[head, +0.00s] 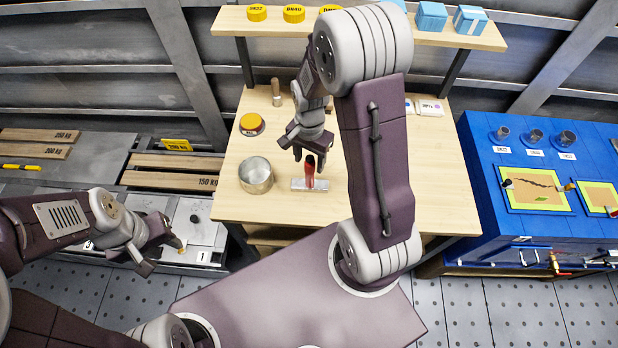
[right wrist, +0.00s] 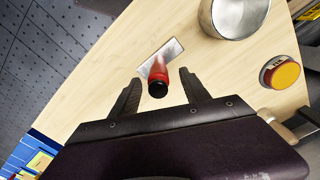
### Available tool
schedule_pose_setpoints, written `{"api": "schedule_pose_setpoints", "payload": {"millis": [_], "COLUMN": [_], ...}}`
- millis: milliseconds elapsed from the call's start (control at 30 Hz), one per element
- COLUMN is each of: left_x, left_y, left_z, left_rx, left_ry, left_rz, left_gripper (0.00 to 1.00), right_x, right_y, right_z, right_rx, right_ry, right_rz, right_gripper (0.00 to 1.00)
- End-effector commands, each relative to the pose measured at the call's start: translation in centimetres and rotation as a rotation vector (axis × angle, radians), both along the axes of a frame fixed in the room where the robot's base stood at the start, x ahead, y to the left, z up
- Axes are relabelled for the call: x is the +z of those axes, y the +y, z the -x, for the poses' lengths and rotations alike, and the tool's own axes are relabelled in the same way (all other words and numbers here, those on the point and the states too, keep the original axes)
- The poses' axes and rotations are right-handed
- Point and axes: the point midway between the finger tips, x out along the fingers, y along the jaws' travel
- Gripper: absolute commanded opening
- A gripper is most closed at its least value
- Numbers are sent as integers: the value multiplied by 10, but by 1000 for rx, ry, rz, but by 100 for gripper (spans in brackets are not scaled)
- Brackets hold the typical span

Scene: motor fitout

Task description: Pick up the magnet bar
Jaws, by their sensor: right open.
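The magnet bar (head: 310,183) lies on the wooden table, a flat silver bar with an upright red handle with a dark top. In the right wrist view its red handle (right wrist: 158,77) stands between the two fingers, and its silver plate (right wrist: 172,50) shows beyond. My right gripper (head: 311,158) is above the bar with its fingers apart around the handle, open; I cannot tell whether they touch it. My left gripper (head: 160,248) hangs over the grey bench at the left, away from the table; its fingers look apart and empty.
A wooden-handled tool (head: 276,92) is at the back. The blue workbench (head: 535,215) is at the right. The table's front strip is clear.

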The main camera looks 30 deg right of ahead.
Motion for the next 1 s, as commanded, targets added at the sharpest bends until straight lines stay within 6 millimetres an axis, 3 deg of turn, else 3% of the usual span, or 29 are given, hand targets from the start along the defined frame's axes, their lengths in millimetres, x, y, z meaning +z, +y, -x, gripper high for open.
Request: {"api": "schedule_pose_setpoints", "payload": {"millis": [300,567,767,1000], "left_x": [2,2,2,2], "left_y": [0,0,0,0], "left_z": [0,0,0,0], "left_rx": [0,0,0,0], "left_ry": [0,0,0,0], "left_rz": [0,0,0,0], "left_gripper": [36,36,36,36], "right_x": [-47,-51,-51,-51], "right_y": [0,0,0,0], "right_z": [-1,-2,-2,-2], "right_rx": [1,1,1,2], "right_ry": [4,-1,-1,-1], "right_rz": [0,1,1,1], "right_gripper": [54,54,1,0]}}
